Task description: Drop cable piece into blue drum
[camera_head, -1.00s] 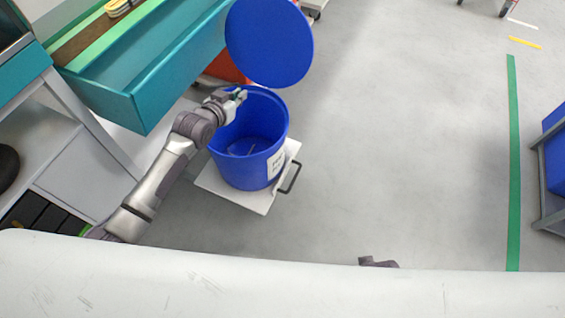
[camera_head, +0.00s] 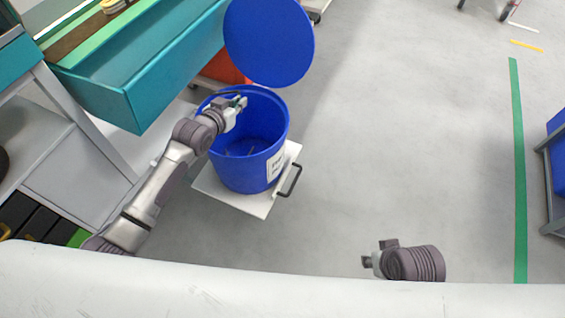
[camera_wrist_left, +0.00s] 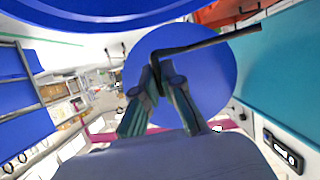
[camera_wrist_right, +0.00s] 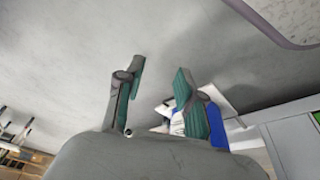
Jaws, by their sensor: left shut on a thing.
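The blue drum (camera_head: 272,135) stands open, with a white label on its side. Its round blue lid (camera_head: 268,42) is raised behind it and also shows in the left wrist view (camera_wrist_left: 215,85). My left gripper (camera_head: 240,103) is over the drum's opening, near its far left rim. In the left wrist view the gripper (camera_wrist_left: 163,76) is shut on a dark, bent cable piece (camera_wrist_left: 205,43) that sticks out to the right. Small dark bits (camera_head: 228,150) lie inside the drum. My right gripper (camera_wrist_right: 160,72) is open and empty, over the floor right of the drum (camera_head: 368,262).
The drum stands on a white wheeled platform (camera_head: 235,203) with a black handle. A teal bench drawer (camera_head: 150,85) is close on the left. An orange-red container (camera_head: 222,68) is behind the drum. Grey floor is free to the right, up to a green line (camera_head: 519,170).

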